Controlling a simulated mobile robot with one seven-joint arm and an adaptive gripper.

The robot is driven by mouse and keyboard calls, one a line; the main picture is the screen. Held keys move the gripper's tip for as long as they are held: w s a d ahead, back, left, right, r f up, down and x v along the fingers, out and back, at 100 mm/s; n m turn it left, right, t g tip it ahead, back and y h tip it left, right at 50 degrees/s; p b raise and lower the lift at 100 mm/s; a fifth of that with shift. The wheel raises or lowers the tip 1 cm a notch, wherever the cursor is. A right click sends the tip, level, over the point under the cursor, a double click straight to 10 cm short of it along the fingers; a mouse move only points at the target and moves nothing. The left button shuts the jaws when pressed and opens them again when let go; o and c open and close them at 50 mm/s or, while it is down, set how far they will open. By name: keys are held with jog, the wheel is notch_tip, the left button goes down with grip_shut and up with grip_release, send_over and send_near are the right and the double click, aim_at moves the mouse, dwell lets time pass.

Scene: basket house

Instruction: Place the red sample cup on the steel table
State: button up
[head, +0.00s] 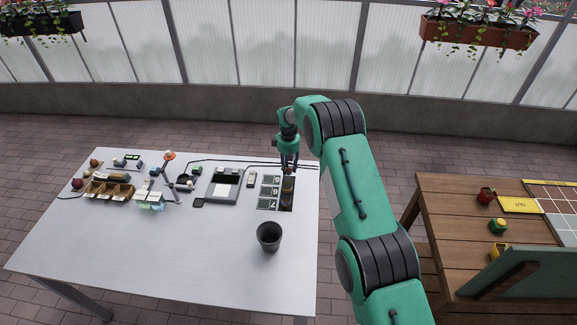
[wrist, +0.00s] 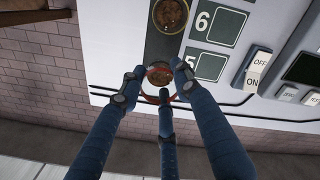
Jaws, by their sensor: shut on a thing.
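The steel table (head: 150,265) is the large grey table in the head view. My gripper (head: 289,166) is over its far right part, at the far end of a dark strip beside numbered panels. In the wrist view the fingers of my gripper (wrist: 160,88) are closed around a small cup (wrist: 158,72) with a reddish rim and brown contents. This looks like the red sample cup; its sides are mostly hidden by the fingers. I cannot tell whether its base touches the strip. In the head view the held cup is too small to make out.
Another brown-filled cup (wrist: 171,13) sits on the dark strip nearby. A black bin (head: 269,236), a scale (head: 224,184) and a wooden organiser (head: 108,191) stand on the steel table. Its front left is clear. A wooden table (head: 440,205) at right bears a red pot (head: 486,196).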

jog(key=shift+f+b, duration=0.3)
jog(key=shift+f, duration=2.05)
jog(key=shift+f+b, duration=0.3)
jog(key=shift+f, duration=0.15)
jog(key=o, duration=1.2)
jog(key=shift+r, duration=0.15)
notch_tip(320, 180, up, 12)
jog(key=shift+s+a+f, duration=0.1)
jog(key=shift+f, duration=0.1)
jog(key=shift+r, duration=0.15)
